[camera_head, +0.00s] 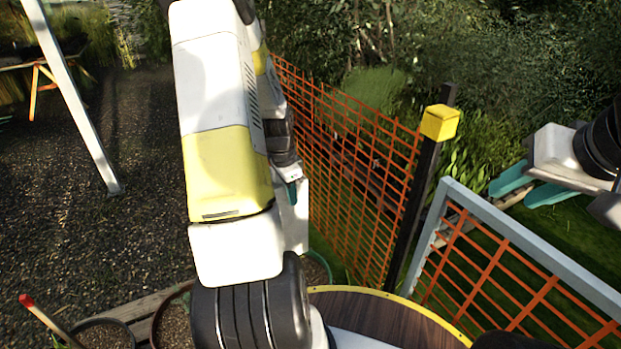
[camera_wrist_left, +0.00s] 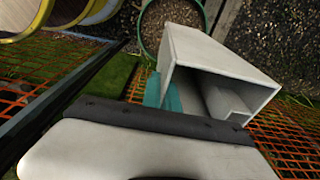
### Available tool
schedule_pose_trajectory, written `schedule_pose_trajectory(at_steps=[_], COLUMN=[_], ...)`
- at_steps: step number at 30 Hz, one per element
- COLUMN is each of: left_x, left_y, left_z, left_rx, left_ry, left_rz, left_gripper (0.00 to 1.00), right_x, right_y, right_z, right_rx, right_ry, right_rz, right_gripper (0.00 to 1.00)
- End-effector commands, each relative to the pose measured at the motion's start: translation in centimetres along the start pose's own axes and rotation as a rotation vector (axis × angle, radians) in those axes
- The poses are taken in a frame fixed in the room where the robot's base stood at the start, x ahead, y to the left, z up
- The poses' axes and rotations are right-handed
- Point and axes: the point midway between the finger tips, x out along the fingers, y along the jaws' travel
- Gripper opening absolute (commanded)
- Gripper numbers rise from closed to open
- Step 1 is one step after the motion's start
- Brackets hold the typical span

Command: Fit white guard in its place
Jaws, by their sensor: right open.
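The white guard (camera_wrist_left: 215,58) is a hollow, open-ended box in the left wrist view, its open end facing the camera. In the head view, part of the white guard (camera_head: 294,222) shows beyond my left arm, which hides the rest. My left gripper (camera_wrist_left: 162,92) has its teal fingers close together at one wall of the guard and appears shut on it. In the head view, a teal fingertip of my left gripper (camera_head: 291,192) shows against the guard. My right gripper (camera_head: 528,188) is open and empty at the right edge. I cannot tell which spot is the guard's place.
An orange mesh fence (camera_head: 350,165) runs behind the guard to a black post with a yellow cap (camera_head: 440,122). A grey-framed mesh panel (camera_head: 530,245) stands at right. A round, yellow-rimmed wooden top (camera_head: 390,315) is in front. Pots (camera_head: 105,335) stand lower left.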

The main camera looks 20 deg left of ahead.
Motion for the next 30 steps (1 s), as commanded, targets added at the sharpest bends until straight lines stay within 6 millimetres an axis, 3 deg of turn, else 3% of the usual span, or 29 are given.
schedule_pose_trajectory(at_steps=[14,30], left_x=[0.3,2.4], left_y=[0.0,0.0], left_z=[0.0,0.3], left_rx=[0.000,-0.001], left_ry=[0.000,0.000], left_rz=[0.000,0.001], left_gripper=[0.00,0.00], right_x=[0.0,0.0], right_y=[0.0,0.0], right_z=[0.0,0.0], right_rx=[0.000,0.000], right_ry=[0.000,0.000], right_rz=[0.000,0.000], right_gripper=[0.41,0.41])
